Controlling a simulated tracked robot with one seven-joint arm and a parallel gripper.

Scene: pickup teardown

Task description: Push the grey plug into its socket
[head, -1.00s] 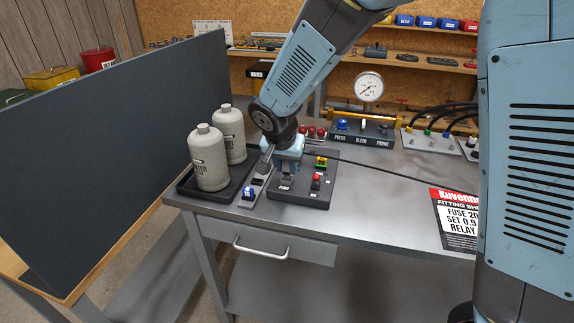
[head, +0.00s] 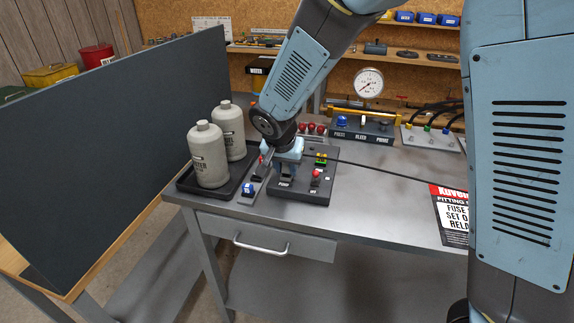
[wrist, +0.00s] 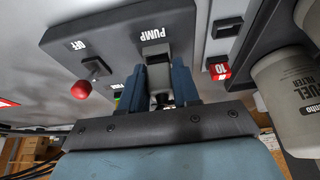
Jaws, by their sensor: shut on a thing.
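My gripper (head: 287,171) points down at the dark panel (head: 315,190) on the bench, just behind its PUMP label. In the wrist view, the blue fingers (wrist: 165,87) are shut on a small grey piece, the grey plug (wrist: 160,84), mostly hidden between them. I cannot tell whether plug and fitting touch.
Two grey bottles (head: 209,160) stand in a black tray (head: 185,186) at left. A strip with a blue piece (head: 248,188) lies between.

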